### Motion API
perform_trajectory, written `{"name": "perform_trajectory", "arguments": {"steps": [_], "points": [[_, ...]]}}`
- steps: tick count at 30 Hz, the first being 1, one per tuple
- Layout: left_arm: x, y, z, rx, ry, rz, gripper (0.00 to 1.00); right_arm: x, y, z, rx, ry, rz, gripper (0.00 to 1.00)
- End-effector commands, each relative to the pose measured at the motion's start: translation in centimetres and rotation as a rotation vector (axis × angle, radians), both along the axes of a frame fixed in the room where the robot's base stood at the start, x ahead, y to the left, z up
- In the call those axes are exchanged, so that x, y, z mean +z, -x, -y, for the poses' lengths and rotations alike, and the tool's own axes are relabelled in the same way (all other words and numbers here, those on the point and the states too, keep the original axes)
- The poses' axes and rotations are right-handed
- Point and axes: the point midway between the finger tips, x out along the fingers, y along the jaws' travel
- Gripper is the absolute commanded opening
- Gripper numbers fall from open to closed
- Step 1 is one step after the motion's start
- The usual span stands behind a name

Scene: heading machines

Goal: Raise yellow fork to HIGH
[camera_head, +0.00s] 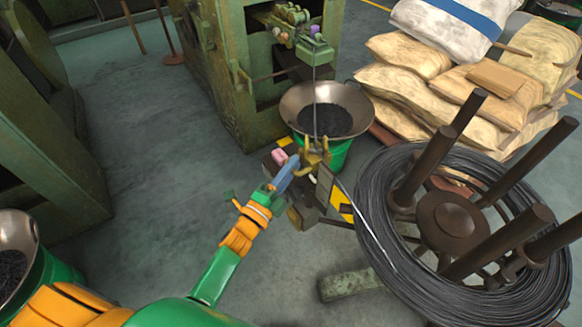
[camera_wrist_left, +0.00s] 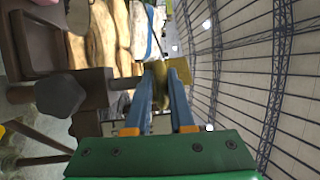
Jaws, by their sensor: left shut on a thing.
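The yellow fork (camera_head: 316,156) shows in the head view as a small two-pronged brass-yellow piece above a dark mechanism beside the wire coil. A thin vertical line runs from the green machine above down to it. My left gripper (camera_head: 294,163) reaches it from the lower left with its blue fingers. In the left wrist view the two blue fingers of my left gripper (camera_wrist_left: 159,72) close around a yellow part of the fork (camera_wrist_left: 180,71). The part between the fingers is partly hidden. My right gripper is not in view.
A large coil of dark wire (camera_head: 378,245) on a brown post stand is close on the right. A metal bowl (camera_head: 290,103) of dark pieces stands behind the fork. Pale sacks (camera_head: 402,90) are stacked at the back right. The floor (camera_head: 140,200) on the left is clear.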

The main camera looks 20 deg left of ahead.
Motion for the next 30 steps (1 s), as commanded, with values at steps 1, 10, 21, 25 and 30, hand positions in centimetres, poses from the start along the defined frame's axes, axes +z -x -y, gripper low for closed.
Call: {"name": "perform_trajectory", "arguments": {"steps": [1,10,21,25,30], "points": [[0.3,-0.1,0.0,0.0,0.0,0.008,0.0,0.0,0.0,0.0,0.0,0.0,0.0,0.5],[0.7,-0.1,0.0,0.0,0.0,0.008,0.0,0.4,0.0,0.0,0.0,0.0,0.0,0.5],[6.2,-0.1,0.0,-0.001,0.0,0.012,0.0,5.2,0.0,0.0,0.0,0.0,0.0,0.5],[6.0,-0.1,0.0,-0.001,0.001,0.015,0.0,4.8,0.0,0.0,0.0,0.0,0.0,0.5],[6.1,-0.2,0.0,-0.001,0.002,0.017,0.37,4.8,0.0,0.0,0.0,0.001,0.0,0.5]]}}
